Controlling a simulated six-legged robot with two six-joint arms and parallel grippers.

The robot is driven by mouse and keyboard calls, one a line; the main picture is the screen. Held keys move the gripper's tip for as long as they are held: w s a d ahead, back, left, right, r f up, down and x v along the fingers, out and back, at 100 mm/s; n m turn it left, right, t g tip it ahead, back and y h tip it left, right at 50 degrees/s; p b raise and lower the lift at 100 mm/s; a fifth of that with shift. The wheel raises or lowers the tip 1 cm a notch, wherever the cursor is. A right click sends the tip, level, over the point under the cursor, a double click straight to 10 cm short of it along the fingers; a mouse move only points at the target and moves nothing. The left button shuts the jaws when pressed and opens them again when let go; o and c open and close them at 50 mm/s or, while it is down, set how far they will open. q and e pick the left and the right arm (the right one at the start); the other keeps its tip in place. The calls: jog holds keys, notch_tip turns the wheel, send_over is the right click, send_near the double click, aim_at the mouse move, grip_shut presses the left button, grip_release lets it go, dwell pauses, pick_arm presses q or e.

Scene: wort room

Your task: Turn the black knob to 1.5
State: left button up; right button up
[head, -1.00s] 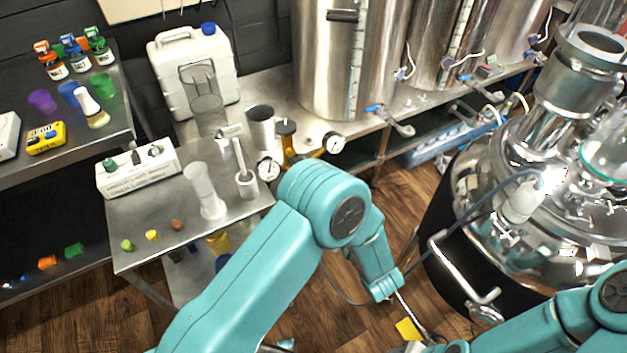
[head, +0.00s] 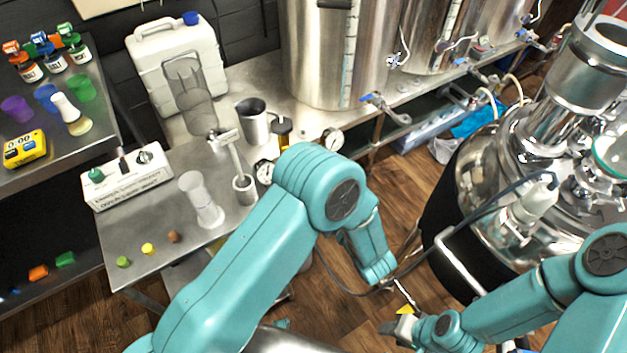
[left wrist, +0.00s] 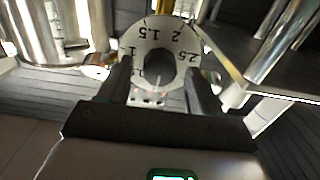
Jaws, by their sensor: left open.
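A pale round dial (left wrist: 163,36) numbered 1, 1.5, 2 and 2.5 fills the upper middle of the left wrist view. A dark grey round centre (left wrist: 158,69), which looks like the knob, sits within it; no pointer setting can be read. My left gripper (left wrist: 157,80) is open, its dark fingers on either side of the dial's lower part; contact cannot be told. In the head view its fingertips cannot be made out. My right gripper (head: 400,326) is at the lower middle, small and partly hidden. A white box (head: 130,180) on the steel table carries small knobs, too small to read.
Steel table (head: 130,270) holds a clear cylinder (head: 201,200), a mortar (head: 244,188) and small coloured pieces. Gauges (head: 332,140), tall kettles (head: 330,60) and a white jug (head: 178,70) stand behind. A shiny vessel (head: 480,180) stands right. Wooden floor lies between.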

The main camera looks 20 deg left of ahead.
pick_arm(q)
jog(key=shift+w+a, duration=0.15)
jog(key=shift+a, duration=0.05)
pick_arm(e)
jog(key=shift+w+a, duration=0.3)
pick_arm(q)
jog(key=c, duration=1)
jog(key=shift+c, duration=0.2)
pick_arm(e)
jog(key=shift+d, duration=0.1)
